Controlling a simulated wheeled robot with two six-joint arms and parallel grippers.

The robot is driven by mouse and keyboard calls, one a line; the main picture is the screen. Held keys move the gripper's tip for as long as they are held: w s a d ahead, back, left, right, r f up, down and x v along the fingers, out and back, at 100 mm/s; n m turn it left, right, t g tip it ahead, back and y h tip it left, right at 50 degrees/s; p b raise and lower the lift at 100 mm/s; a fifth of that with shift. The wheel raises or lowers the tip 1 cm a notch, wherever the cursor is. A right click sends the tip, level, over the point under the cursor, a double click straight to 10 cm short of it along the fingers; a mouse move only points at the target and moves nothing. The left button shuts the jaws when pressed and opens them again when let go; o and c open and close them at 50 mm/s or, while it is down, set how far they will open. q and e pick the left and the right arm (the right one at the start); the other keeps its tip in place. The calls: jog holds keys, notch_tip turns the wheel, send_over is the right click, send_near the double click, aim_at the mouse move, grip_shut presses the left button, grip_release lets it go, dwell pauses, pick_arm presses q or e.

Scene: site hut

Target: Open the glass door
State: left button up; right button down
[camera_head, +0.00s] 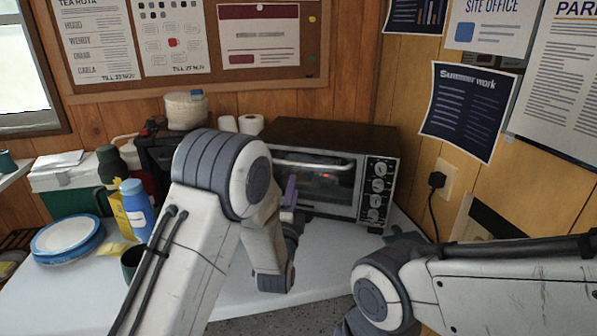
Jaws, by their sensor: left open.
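The toaster oven (385,140) stands at the back of the white counter with its front towards me. Its glass door (330,187) looks shut and upright, with a pale horizontal handle bar (325,164) along the top. Something reddish shows dimly behind the glass. My left gripper (290,190) is open in front of the door's left part, below the handle; its purple-grey finger shows edge-on, and I cannot tell whether it touches the door. My left arm hides the oven's left side. My right arm comes in at the lower right; its gripper is out of view.
Several knobs (378,185) line the oven's right side. Blue-rimmed plates (67,236), a blue bottle (137,208) and a dark mug (131,262) stand left on the counter (60,300). A plug with a cord (437,180) is on the right wall. The counter before the door is mostly clear.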

aim_at(298, 165)
pick_arm(q)
jog(key=p+x, duration=0.1)
jog(key=x, duration=0.9)
jog(key=shift+w+r, duration=0.1)
jog(key=shift+w, duration=0.05)
grip_shut()
dwell(1.1)
